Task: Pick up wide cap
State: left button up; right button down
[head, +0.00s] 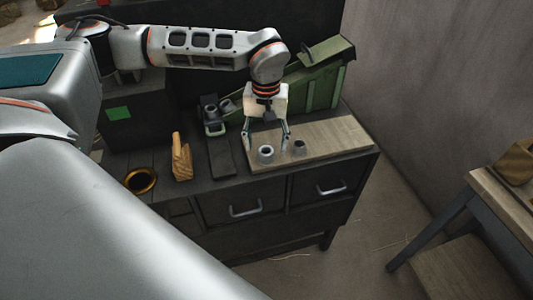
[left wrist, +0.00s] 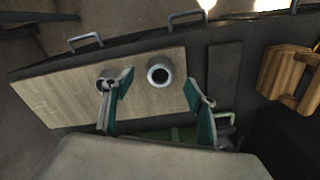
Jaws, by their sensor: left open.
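A wide grey cap (head: 266,154) with a dark round opening stands on the wooden board. A smaller, narrower cap (head: 299,148) stands to its right. In the left wrist view the wide cap (left wrist: 160,73) is near the middle and the narrow cap (left wrist: 104,77) is left of it, partly behind a fingertip. My left gripper (head: 267,141) is open and empty, pointing down just behind and above the wide cap. In the left wrist view its fingers (left wrist: 158,88) are spread on either side below the wide cap, apart from it. My right gripper is not in view.
The wooden board (head: 340,138) lies on a dark cabinet (head: 230,188) with drawer handles. A green machine (head: 325,80) stands behind it. A dark slat (head: 221,157), a wooden block (head: 181,160) and a brass ring (head: 140,180) lie to the left. The board's right part is clear.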

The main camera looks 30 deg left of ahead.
aim_at(266, 149)
pick_arm(q)
notch_tip(266, 149, down, 3)
jog(key=shift+f, duration=0.2)
jog(key=c, duration=0.9)
jog(key=shift+r, duration=0.15)
